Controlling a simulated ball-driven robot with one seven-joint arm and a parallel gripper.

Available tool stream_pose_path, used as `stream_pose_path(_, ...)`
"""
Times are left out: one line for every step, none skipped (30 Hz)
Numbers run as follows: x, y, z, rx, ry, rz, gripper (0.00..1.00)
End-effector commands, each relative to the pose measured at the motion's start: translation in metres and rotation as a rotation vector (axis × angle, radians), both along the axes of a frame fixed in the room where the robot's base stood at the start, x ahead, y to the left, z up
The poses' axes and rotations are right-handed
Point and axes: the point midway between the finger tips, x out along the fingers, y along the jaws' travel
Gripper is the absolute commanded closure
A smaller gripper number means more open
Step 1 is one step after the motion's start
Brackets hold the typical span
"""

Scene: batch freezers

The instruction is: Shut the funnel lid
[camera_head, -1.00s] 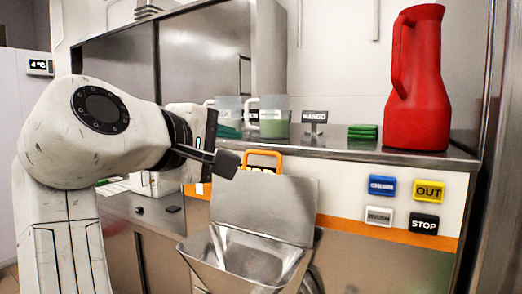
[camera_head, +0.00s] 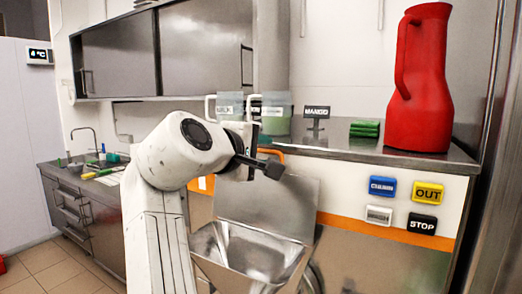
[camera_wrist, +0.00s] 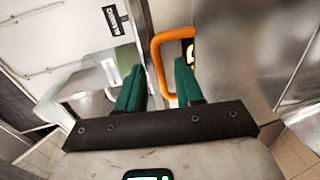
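The funnel lid (camera_head: 268,205) is a flat metal plate standing open and tilted up behind the metal funnel (camera_head: 250,262) in the head view. An orange handle (camera_head: 270,152) shows at its upper edge, partly hidden by my gripper; how it is attached cannot be told.
A red jug (camera_head: 424,85) stands on the counter (camera_head: 345,138) above, with a green stack (camera_head: 364,128), a MANGO sign (camera_head: 316,112) and clear tubs (camera_head: 276,112). Buttons (camera_head: 382,187) are on the front panel. A sink counter (camera_head: 85,180) stands at the left.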

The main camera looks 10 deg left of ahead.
Motion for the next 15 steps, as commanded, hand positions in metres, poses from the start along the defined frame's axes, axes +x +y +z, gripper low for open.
stream_pose_path(-0.0001,-0.0001,0.0001,0.0,0.0,0.0,0.64)
stream_pose_path(-0.0001,-0.0001,0.0002,0.0,0.0,0.0,0.67)
stream_pose_path(-0.0002,0.0,0.0002,0.0,0.0,0.0,0.71)
stream_pose_path(-0.0002,0.0,0.0002,0.0,0.0,0.0,0.73)
stream_pose_path(-0.0002,0.0,0.0002,0.0,0.0,0.0,0.76)
stream_pose_path(-0.0003,0.0,0.0003,0.001,0.0,0.0,0.8)
stream_pose_path(-0.0003,0.0,0.0004,0.001,0.0,0.0,0.83)
stream_pose_path(-0.0003,0.0,0.0004,0.001,0.0,0.0,0.86)
stream_pose_path(-0.0003,0.0,0.0004,0.001,0.0,0.0,0.9)
stream_pose_path(-0.0003,0.0,0.0004,0.001,0.0,0.0,0.93)
stream_pose_path(-0.0003,0.0,0.0005,0.001,-0.001,0.0,0.95)
stream_pose_path(-0.0003,0.0,0.0006,0.001,-0.001,0.0,0.99)
stream_pose_path(-0.0003,0.0,0.0007,0.001,-0.001,0.0,1.0)
stream_pose_path(-0.0004,0.0,0.0008,0.001,-0.001,0.0,1.0)
stream_pose_path(-0.0003,0.0,0.0009,0.001,-0.001,0.0,1.0)
